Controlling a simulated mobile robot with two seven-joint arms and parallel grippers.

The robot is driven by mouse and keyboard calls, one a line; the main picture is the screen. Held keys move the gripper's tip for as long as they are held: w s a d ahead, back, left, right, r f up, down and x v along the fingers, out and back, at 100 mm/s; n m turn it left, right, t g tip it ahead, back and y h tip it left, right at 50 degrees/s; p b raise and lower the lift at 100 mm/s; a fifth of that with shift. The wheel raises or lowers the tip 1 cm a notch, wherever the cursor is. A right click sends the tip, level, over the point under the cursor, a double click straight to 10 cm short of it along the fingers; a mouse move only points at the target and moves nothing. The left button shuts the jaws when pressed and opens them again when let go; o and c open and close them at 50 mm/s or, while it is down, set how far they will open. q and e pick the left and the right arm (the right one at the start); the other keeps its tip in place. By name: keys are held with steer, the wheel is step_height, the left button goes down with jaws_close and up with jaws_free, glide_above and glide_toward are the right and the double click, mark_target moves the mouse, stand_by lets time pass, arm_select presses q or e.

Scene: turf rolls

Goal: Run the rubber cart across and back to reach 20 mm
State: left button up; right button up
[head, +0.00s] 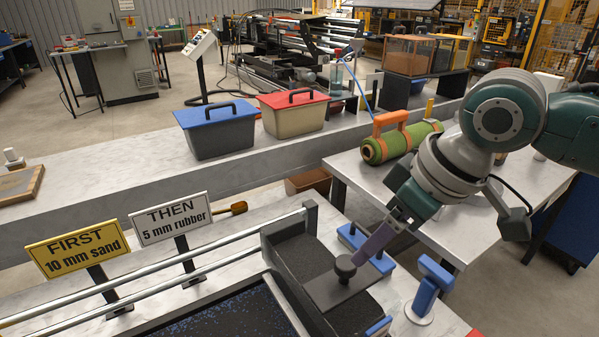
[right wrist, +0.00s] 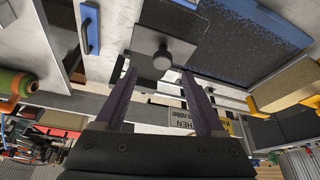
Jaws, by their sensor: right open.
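The cart (head: 284,240) is a dark grey box across two metal rails, at the right end of the bed in the head view. It holds dark granules. A black round knob (head: 345,266) stands on its flat dark plate (head: 335,290); the knob also shows in the right wrist view (right wrist: 163,59). My right gripper (head: 362,258), with purple fingers, is at the knob; its fingers are apart on either side of it in the right wrist view (right wrist: 158,72). Contact is unclear. The bed (head: 225,312) is dark with blue specks. My left gripper is out of view.
Two signs read "FIRST 10 mm sand" (head: 77,248) and "THEN 5 mm rubber" (head: 170,219). A blue-lidded bin (head: 218,135) and a red-lidded bin (head: 293,115) stand behind. A blue handle (head: 352,236) and a blue tool (head: 432,283) flank the cart's right side. A green roll (head: 375,150) lies on the right table.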

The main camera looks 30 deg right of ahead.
mark_target(348, 263)
steer(key=x, duration=0.3)
steer(key=b+x, duration=0.1)
steer(key=x, duration=0.1)
steer(key=a+x, duration=0.1)
steer(key=x, duration=0.2)
steer(key=shift+w+f+b, duration=0.15)
steer(key=shift+w+b, duration=0.15)
steer(key=shift+b, duration=0.05)
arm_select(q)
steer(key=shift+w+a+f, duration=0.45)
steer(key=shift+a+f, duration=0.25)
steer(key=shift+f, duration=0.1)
arm_select(e)
steer(key=shift+w+f, duration=0.15)
steer(key=shift+f, duration=0.15)
steer(key=c, duration=0.8)
jaws_close()
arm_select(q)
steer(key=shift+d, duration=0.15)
